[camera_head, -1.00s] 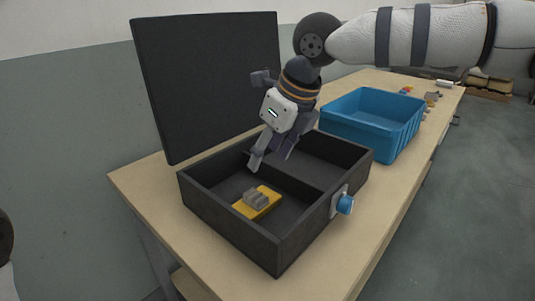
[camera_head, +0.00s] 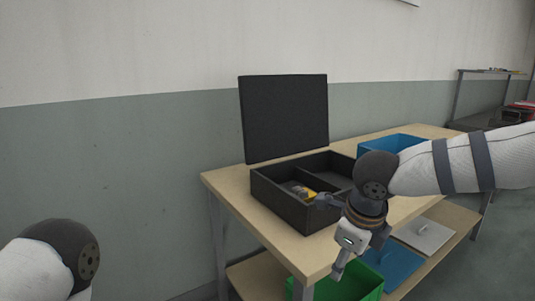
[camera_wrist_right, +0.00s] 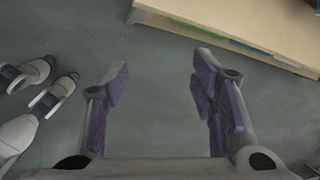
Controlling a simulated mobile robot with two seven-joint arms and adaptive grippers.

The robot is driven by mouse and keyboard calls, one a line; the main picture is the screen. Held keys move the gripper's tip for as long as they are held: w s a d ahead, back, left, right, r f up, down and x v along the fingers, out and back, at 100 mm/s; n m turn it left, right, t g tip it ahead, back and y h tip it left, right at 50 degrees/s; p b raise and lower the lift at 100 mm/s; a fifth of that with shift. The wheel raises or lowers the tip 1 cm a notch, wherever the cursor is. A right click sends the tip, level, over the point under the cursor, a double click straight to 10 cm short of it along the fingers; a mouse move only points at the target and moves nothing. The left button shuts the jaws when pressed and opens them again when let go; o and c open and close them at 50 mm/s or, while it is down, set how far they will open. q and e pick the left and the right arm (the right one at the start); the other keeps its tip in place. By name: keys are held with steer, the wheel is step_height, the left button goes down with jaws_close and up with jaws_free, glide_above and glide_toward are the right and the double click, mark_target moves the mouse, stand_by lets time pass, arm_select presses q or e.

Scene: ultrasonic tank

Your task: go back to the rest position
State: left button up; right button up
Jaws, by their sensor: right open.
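My right gripper (camera_head: 357,262) hangs pointing down in front of the table in the head view, outside the black tank. In the right wrist view its two fingers (camera_wrist_right: 162,78) are spread apart with nothing between them, over grey floor. The black tank (camera_head: 283,208) stands on the table with its lid (camera_head: 284,118) upright. A yellow piece with a grey part (camera_head: 302,191) lies in its left compartment; my right arm hides part of the tank's right side. My left arm shows at the lower left, but its gripper is out of view.
The wooden table (camera_head: 228,188) has a blue bin (camera_head: 395,142) behind my right arm. On the lower shelf are a green bin (camera_head: 367,291), a blue lid (camera_head: 398,266) and a grey lid (camera_head: 424,236). The floor before the table is clear.

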steer(key=s+d+f+n+h, duration=0.15)
steer(key=s+f+n, duration=0.4)
steer(key=f, duration=0.55)
steer(key=s+d+f+n+h, duration=0.15)
steer(key=s+f+n, duration=0.25)
steer(key=f+n, duration=0.45)
arm_select(q)
steer(key=shift+w+a+f, duration=0.1)
steer(key=shift+w, duration=0.9)
arm_select(e)
steer(key=s+d+f+n+g+y, duration=0.1)
steer(key=s+n, duration=0.3)
steer(key=s, duration=0.5)
steer(key=s+d+f+n+g+y, duration=0.1)
steer(key=s+f+n+g, duration=0.2)
steer(key=s, duration=0.7)
steer(key=s+d+f+n+g+y, duration=0.1)
steer(key=s+f+n, duration=0.2)
steer(key=s, duration=0.6)
steer(key=shift+s+d+n+g, duration=0.3)
steer(key=shift+d+n+g, duration=0.1)
steer(key=shift+n, duration=0.5)
arm_select(q)
steer(key=shift+c, duration=0.5)
arm_select(e)
steer(key=shift+w, duration=0.1)
